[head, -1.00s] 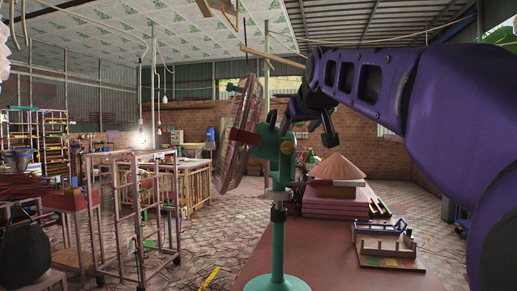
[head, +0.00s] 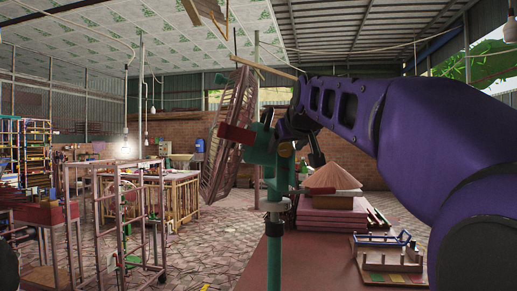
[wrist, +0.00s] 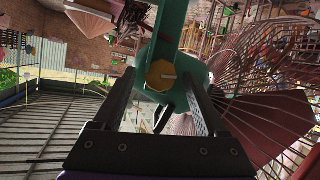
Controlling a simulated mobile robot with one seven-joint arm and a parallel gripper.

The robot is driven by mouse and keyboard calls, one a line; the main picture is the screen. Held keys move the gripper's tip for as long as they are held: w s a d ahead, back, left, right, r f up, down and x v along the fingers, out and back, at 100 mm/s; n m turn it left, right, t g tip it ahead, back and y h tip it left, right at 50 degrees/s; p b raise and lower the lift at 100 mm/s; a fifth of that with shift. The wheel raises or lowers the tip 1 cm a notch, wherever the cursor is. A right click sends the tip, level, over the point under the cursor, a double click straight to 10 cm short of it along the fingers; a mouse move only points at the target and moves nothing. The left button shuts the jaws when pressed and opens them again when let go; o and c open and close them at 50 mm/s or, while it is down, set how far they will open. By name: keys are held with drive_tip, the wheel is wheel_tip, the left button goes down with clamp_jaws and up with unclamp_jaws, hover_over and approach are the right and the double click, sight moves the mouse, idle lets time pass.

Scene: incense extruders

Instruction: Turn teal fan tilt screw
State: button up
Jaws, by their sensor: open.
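The teal fan (head: 275,215) stands on a post at the near end of the table, its round cage (head: 228,135) facing left in the head view. My gripper (wrist: 160,82) is open, with one dark finger on each side of the knob in that view. I cannot tell whether either finger touches it. In the head view my arm's end largely hides the gripper beside the fan neck.
A conical hat (head: 332,172) sits on stacked pink boards (head: 330,215) behind the fan. A small wooden rack (head: 390,260) lies on the table's right. Metal frames (head: 110,220) stand on the floor at left. The fan cage (wrist: 265,85) is close on the wrist view's right.

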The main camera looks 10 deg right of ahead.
drive_tip(key=shift+s, duration=0.1)
clamp_jaws()
drive_tip(key=shift+y, duration=0.3)
drive_tip(key=m, duration=0.1)
drive_tip(key=m+y, duration=0.1)
drive_tip(key=m, duration=0.1)
drive_tip(key=shift+d+y, duration=0.25)
drive_tip(key=shift+y, duration=0.05)
drive_tip(key=m+y, duration=0.2)
drive_tip(key=m, duration=0.1)
drive_tip(key=shift+d+f+m+y+b, duration=0.15)
drive_tip(key=shift+d+m+y+b, duration=0.05)
drive_tip(key=shift+m+y+b, duration=0.1)
drive_tip(key=m+t+y, duration=0.1)
drive_tip(key=m, duration=0.2)
drive_tip(key=shift+d+f+y, duration=0.1)
drive_tip(key=shift+f+y, duration=0.05)
drive_tip(key=shift+y, duration=0.25)
drive_tip(key=shift+f+m+t+y, duration=0.1)
drive_tip(key=shift+m+t+y, duration=0.2)
drive_tip(key=shift+m, duration=0.75)
drive_tip(key=shift+f+m+t+y, duration=0.1)
drive_tip(key=shift+m+t+y, duration=0.15)
drive_tip(key=shift+m, duration=0.8)
